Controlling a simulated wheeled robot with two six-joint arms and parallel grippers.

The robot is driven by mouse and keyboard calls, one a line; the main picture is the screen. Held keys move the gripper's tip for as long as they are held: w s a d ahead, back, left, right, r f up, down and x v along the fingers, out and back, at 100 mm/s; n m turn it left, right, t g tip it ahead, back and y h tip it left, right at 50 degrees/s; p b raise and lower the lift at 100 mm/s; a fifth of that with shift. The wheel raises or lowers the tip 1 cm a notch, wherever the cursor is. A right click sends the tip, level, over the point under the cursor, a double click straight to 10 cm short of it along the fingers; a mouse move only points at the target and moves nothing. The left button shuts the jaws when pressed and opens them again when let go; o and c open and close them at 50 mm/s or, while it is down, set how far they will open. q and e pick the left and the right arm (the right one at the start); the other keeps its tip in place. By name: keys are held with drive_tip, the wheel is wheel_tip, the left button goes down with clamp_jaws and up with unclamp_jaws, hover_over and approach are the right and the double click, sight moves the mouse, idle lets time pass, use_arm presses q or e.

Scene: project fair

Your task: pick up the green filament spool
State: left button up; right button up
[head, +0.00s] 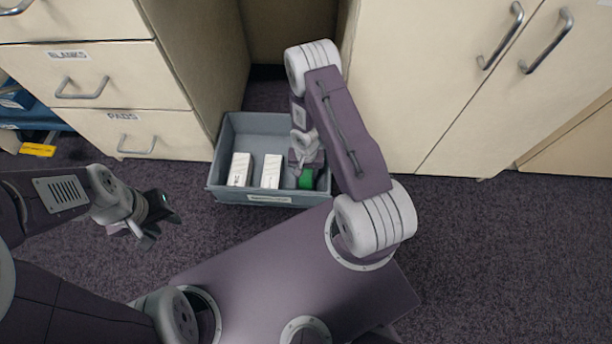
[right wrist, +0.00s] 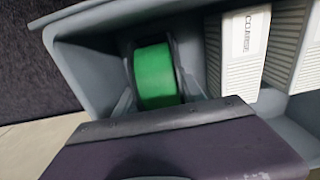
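The green filament spool (head: 307,178) lies in the right part of a grey bin (head: 228,133) on the floor, partly hidden by my right arm in the head view. In the right wrist view the spool (right wrist: 156,76) stands on edge. My right gripper (right wrist: 156,82) is down in the bin, with one grey finger close along each side of the spool. I cannot tell whether the fingers press on it. My left gripper (head: 160,222) is empty, its fingers apart, above the carpet left of the bin.
Two white boxes, a left one (head: 239,169) and a right one (head: 271,171), stand in the bin left of the spool. Drawers (head: 95,80) rise behind left and a cupboard (head: 430,90) behind right. The carpet (head: 500,250) at right is clear.

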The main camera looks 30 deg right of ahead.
clamp_jaws()
drive_tip(key=shift+r, duration=0.1)
wheel_tip(320, 180, up, 18)
drive_tip(key=p, duration=1.8)
